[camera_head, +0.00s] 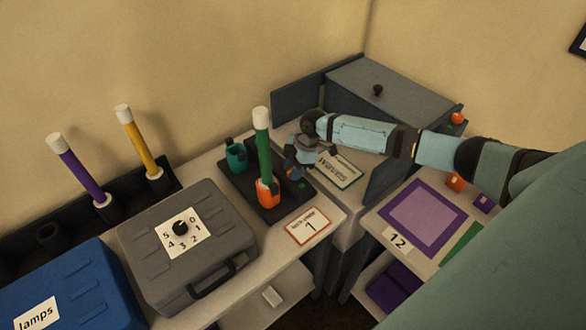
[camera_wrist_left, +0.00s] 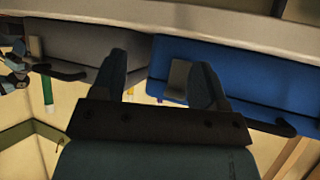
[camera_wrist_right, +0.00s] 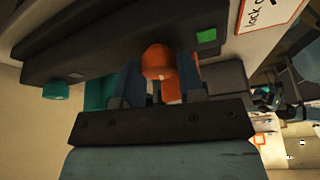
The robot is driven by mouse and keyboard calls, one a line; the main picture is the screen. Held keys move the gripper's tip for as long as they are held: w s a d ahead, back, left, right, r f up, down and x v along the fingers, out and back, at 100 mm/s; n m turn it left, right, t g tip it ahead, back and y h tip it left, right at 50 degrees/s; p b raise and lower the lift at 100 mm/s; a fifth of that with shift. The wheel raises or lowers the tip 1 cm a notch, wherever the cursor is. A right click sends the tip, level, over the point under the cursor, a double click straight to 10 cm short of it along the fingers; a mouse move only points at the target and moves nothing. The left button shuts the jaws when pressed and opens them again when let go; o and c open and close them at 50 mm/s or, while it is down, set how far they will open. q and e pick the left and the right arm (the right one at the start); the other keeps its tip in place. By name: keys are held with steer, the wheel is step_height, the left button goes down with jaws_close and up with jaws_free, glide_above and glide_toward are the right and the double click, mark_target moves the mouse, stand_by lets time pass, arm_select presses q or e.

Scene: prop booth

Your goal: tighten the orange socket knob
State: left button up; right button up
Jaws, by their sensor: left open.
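The orange socket (camera_head: 267,190) stands on a dark base and holds an upright green rod (camera_head: 263,140) with a white top. Its round orange knob (camera_wrist_right: 158,60) is between the fingertips of my right gripper (camera_wrist_right: 160,75) in the right wrist view. The fingers are drawn in close on both sides of the knob and look shut on it. In the head view my right gripper (camera_head: 295,168) reaches in from the right, just behind the orange socket. My left gripper (camera_wrist_left: 160,75) is open and empty in the left wrist view; it is outside the head view.
A teal socket (camera_head: 236,156) stands on the same base, and a green square (camera_wrist_right: 206,37) is beside the knob. A grey case (camera_head: 150,250) with a dial and a blue case (camera_head: 70,290) stand left. Purple (camera_head: 80,170) and yellow (camera_head: 138,142) rods stand behind them.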

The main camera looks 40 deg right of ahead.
steer(key=shift+r+m+p, duration=0.15)
steer(key=shift+m+p, duration=0.15)
steer(key=shift+p, duration=0.2)
steer(key=shift+m, duration=0.5)
steer(key=shift+t, duration=0.3)
steer(key=o, duration=0.9)
steer(key=b+v, duration=0.1)
steer(key=v, duration=1.2)
steer(key=shift+r, duration=0.3)
steer(key=shift+a, duration=0.1)
